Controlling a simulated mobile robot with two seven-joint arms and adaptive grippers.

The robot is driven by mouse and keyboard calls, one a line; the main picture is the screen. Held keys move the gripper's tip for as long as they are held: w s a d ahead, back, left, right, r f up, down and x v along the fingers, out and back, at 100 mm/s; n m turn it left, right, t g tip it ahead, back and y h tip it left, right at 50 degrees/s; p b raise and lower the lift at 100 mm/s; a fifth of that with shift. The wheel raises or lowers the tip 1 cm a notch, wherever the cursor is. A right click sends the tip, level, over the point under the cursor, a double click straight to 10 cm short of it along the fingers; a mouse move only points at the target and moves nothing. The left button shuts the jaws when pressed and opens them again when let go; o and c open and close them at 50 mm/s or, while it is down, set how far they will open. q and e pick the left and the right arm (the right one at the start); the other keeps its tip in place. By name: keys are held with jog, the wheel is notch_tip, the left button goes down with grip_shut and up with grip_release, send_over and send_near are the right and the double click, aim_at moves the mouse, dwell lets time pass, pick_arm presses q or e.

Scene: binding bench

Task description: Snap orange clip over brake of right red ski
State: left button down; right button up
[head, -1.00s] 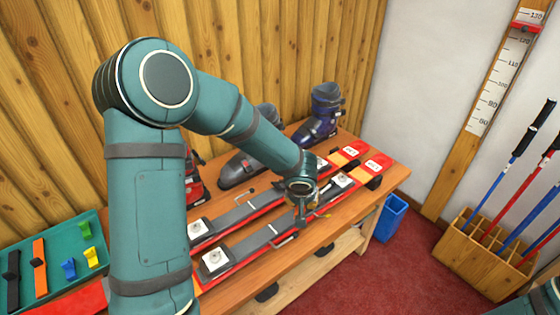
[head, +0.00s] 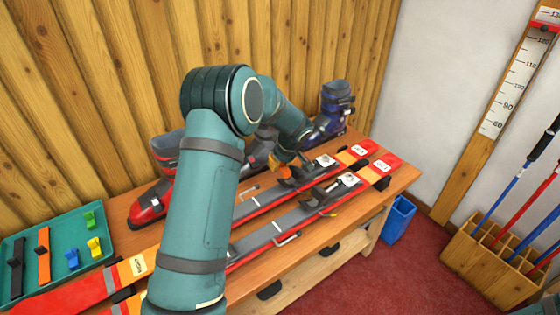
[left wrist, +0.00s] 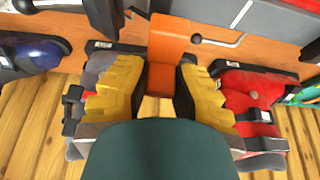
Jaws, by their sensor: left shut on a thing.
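Two red skis with bindings lie side by side on the bench: the near ski (head: 300,222) and the far ski (head: 262,205). My left gripper (head: 290,172) is over the far edge of the far ski, pointing down. It holds an orange clip (head: 285,172), small and partly hidden in the head view. In the left wrist view the yellow fingers of the gripper (left wrist: 160,80) are closed on the orange clip (left wrist: 172,38). A brake arm (head: 248,191) sticks out from the far ski, and another (head: 286,240) from the near ski. My right gripper is not seen.
A green tray (head: 62,228) with straps and small coloured clips stands at the left. A red boot (head: 150,205) and a blue boot (head: 335,105) stand behind the skis. A blue bin (head: 398,218) and a pole rack (head: 490,255) are right of the bench.

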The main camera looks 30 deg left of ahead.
aim_at(280, 181)
pick_arm(q)
notch_tip(280, 181, down, 3)
jog(key=shift+f+b, duration=0.15)
jog(key=shift+b, duration=0.4)
jog(key=shift+f+b, duration=1)
jog(key=shift+f, duration=0.05)
jog(key=c, duration=1.6)
grip_release()
grip_shut()
jog(key=shift+r, duration=0.55)
jog(key=shift+d+f, duration=0.1)
jog(key=shift+f, duration=1.6)
